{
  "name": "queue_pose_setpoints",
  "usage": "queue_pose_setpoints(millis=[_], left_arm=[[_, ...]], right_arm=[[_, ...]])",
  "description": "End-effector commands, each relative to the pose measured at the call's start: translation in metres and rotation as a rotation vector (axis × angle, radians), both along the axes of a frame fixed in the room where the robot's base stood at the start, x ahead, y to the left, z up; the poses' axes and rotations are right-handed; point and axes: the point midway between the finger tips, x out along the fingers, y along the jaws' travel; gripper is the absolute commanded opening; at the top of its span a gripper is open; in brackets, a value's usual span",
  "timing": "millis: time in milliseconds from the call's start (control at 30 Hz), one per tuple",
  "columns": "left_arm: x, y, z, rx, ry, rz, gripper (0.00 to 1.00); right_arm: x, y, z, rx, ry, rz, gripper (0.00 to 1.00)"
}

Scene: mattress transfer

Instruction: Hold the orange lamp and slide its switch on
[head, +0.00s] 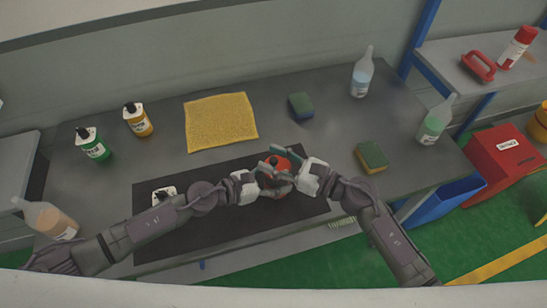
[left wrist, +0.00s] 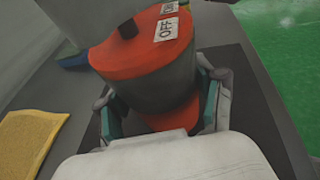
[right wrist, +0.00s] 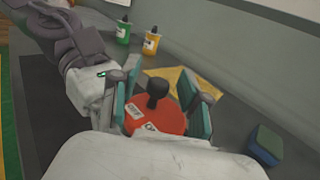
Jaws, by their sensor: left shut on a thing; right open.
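The orange-red lamp (head: 281,163) is upright above the dark mat, between my two grippers. My left gripper (head: 264,179) is shut on its grey body (left wrist: 155,85), as the left wrist view shows.
The dark mat (head: 200,170) lies on the grey table. A yellow cloth (head: 221,121), sponges (head: 301,105) (head: 371,157) and several bottles (head: 138,120) (head: 362,72) stand around it. A red bin (head: 503,158) and blue bin (head: 440,203) are off the right edge.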

Motion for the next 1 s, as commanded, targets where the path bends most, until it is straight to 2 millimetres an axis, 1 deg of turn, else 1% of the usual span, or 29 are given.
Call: queue_pose_setpoints(millis=[233, 267, 500, 533, 867, 1000], left_arm=[[0.001, 0.000, 0.000, 0.000, -0.001, 0.002, 0.14], [0.001, 0.000, 0.000, 0.001, -0.001, 0.002, 0.14], [0.001, 0.000, 0.000, 0.001, -0.001, 0.002, 0.14], [0.001, 0.000, 0.000, 0.001, -0.001, 0.002, 0.14], [0.001, 0.000, 0.000, 0.001, -0.001, 0.002, 0.14], [0.001, 0.001, 0.000, 0.001, -0.001, 0.002, 0.14]], right_arm=[[0.000, 0.001, 0.000, 0.000, 0.000, 0.000, 0.46], [0.000, 0.001, 0.000, 0.000, 0.000, 0.000, 0.44], [0.000, 0.001, 0.000, 0.000, 0.000, 0.000, 0.04], [0.000, 0.001, 0.000, 0.000, 0.000, 0.000, 0.00], [0.001, 0.000, 0.000, 0.000, 0.000, 0.000, 0.00], [0.005, -0.014, 0.000, -0.002, 0.001, 0.000, 0.00]])
